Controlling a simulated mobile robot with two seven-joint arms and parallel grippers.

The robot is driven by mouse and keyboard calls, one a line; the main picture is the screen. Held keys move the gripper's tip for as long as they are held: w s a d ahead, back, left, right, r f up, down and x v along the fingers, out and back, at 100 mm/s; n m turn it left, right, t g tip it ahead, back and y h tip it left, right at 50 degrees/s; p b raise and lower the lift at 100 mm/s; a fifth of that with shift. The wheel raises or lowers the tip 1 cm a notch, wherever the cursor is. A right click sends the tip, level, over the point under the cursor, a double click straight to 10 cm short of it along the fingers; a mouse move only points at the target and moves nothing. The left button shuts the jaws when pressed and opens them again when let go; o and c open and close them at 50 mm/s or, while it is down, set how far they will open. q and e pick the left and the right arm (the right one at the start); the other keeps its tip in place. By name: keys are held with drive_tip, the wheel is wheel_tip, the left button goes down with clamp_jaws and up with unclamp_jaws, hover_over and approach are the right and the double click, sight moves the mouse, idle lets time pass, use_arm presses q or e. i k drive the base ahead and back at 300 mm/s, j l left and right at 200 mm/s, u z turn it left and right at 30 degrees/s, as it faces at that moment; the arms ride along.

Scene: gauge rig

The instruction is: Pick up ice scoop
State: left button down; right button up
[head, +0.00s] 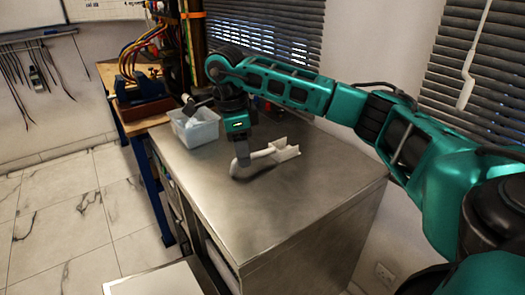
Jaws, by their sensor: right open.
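A white ice scoop (287,150) lies on the metal-topped counter (290,200). Its open scoop part is on the right and its handle runs left and toward me. My right gripper (242,158) points down at the left part of the handle, with its arm coming in from the right. It is open, and its fingers are small and dark in the head view. I cannot tell whether the fingers touch the handle. My left gripper is out of view.
A clear bin (194,128) with pale contents and a dark-handled tool stands at the counter's back left. A workbench with a vise (140,85) is beyond it. Window blinds (265,28) are behind. The counter's front and right are clear.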

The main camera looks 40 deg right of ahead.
sight(278, 150)
drive_tip(key=l+u, duration=0.2)
drive_tip(key=l, duration=0.2)
drive_tip(key=l+u, duration=0.15)
drive_tip(key=l, duration=0.3)
drive_tip(key=k+l+u, duration=0.2)
drive_tip(key=l, duration=0.2)
drive_tip(key=l+u, duration=0.2)
drive_tip(key=l, duration=0.2)
